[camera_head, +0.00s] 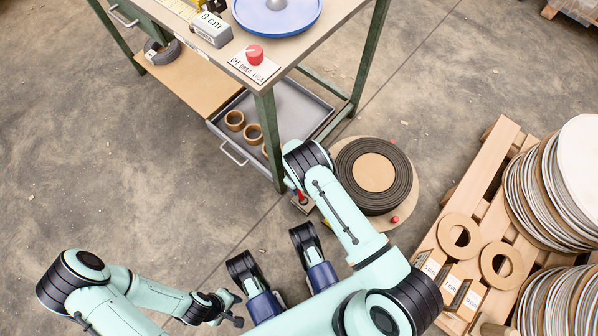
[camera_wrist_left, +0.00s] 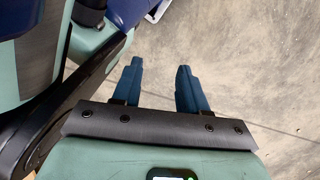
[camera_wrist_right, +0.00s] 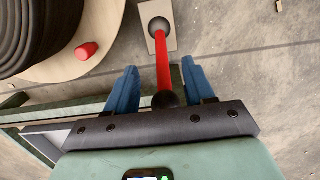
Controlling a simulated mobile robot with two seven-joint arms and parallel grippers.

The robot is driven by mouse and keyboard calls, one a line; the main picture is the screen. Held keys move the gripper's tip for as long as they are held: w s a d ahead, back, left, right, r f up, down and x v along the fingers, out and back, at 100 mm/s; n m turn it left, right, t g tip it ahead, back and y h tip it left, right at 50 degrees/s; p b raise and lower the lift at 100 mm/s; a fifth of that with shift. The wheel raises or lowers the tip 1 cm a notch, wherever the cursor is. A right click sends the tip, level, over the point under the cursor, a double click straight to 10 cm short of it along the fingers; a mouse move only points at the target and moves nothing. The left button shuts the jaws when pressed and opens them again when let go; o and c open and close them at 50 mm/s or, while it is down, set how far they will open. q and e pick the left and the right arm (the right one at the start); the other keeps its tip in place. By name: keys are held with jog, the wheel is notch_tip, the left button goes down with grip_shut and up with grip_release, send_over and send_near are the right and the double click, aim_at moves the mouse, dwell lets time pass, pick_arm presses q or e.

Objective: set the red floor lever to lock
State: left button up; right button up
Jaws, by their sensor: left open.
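The red floor lever (camera_head: 302,197) stands beside the table's front leg, on a small light plate, mostly hidden by my right arm in the head view. In the right wrist view the lever (camera_wrist_right: 164,60) is a red rod with a black ball knob, rising from a round grey pivot. The knob lies between the two fingers of my right gripper (camera_wrist_right: 161,88), with gaps on both sides. The right gripper is open; its fingers are hidden in the head view. My left gripper (camera_head: 234,308) is open and empty at lower left; it also shows in the left wrist view (camera_wrist_left: 157,85).
A green-legged table (camera_head: 275,140) stands just beyond the lever, with a red knob (camera_head: 255,54) on top. A black coil (camera_head: 345,165) on a round board lies right of the lever. A loaded wooden pallet (camera_head: 470,185) is at right. The left floor is clear.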

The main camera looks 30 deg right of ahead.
jog(key=shift+r, duration=0.1)
pick_arm(q)
jog(key=w+d+r+t+p, duration=0.1)
jog(key=w+r+t+p, duration=0.2)
jog(key=w, duration=0.5)
notch_tip(320, 180, up, 2)
jog(key=shift+m+p, duration=0.3)
jog(key=shift+p, duration=0.3)
pick_arm(e)
notch_tip(320, 180, up, 13)
jog(key=w, duration=0.1)
jog(key=shift+a, duration=0.3)
pick_arm(q)
jog(key=shift+w, duration=0.1)
pick_arm(e)
jog(key=shift+w, duration=0.1)
